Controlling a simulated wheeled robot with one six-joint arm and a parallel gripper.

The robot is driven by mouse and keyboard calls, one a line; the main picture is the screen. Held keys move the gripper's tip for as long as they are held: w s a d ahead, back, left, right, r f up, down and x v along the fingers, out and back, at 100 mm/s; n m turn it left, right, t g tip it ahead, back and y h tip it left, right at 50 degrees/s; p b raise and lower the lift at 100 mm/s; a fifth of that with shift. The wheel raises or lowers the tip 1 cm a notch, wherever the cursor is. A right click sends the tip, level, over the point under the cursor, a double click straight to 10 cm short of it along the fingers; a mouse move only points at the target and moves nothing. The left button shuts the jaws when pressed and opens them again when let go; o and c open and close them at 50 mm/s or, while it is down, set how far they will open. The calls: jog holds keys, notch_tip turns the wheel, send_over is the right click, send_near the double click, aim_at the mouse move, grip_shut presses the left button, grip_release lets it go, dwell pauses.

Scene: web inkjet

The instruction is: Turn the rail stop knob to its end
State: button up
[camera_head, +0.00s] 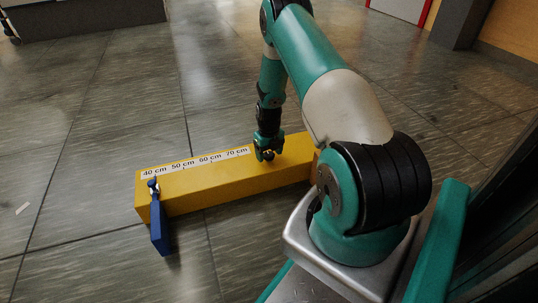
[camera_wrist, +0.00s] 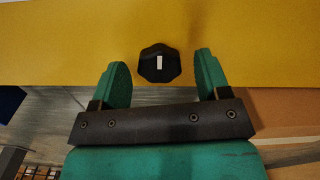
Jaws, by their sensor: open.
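A black lobed knob (camera_wrist: 160,68) with a white mark pointing up the picture sits on the yellow rail (camera_wrist: 60,40) in the wrist view. My gripper (camera_wrist: 160,62) is open, with one green finger on each side of the knob and a gap on both sides. I cannot tell how far above the rail the fingertips are. In the head view my gripper (camera_head: 266,154) is over the yellow rail (camera_head: 190,200), right of the 70 cm label, and largely hides the knob.
A white scale strip (camera_head: 195,163) runs along the rail's top, reading 40 to 70 cm. Grey tiled floor (camera_head: 80,110) around the rail is mostly clear. A dark grey block (camera_head: 85,15) stands at the back left.

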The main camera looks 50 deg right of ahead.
jog(key=c, duration=0.9)
jog(key=shift+c, duration=0.2)
jog(key=shift+r+n+p, duration=0.15)
jog(key=shift+n+p, duration=0.15)
jog(key=shift+p, duration=0.1)
